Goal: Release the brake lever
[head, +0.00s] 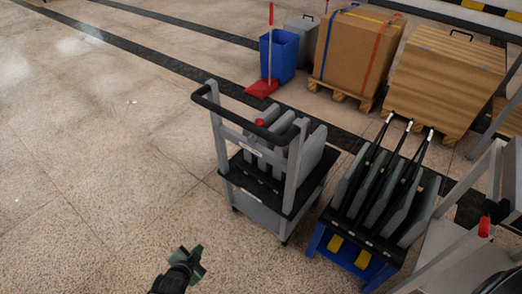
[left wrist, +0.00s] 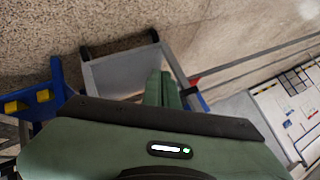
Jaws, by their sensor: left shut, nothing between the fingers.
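A cart (head: 222,150) with a black push handle stands in the middle of the head view. A red knob (head: 259,123) shows near its handle. A red grip (head: 484,228) shows on a grey frame at the right edge. I cannot tell for sure which of the two is the brake lever. My left gripper (head: 191,262) is at the bottom of the head view, left of and nearer than the cart, apart from it. In the left wrist view its two green fingers (left wrist: 163,89) are together and empty. My right gripper is not in view.
A blue rack (head: 318,238) with grey plates and black rods stands right of the cart. Behind are a blue bin (head: 280,56), a red scoop (head: 262,88), a cardboard box (head: 358,48) and a wooden crate (head: 447,75) on pallets. The floor (head: 90,170) at left is clear.

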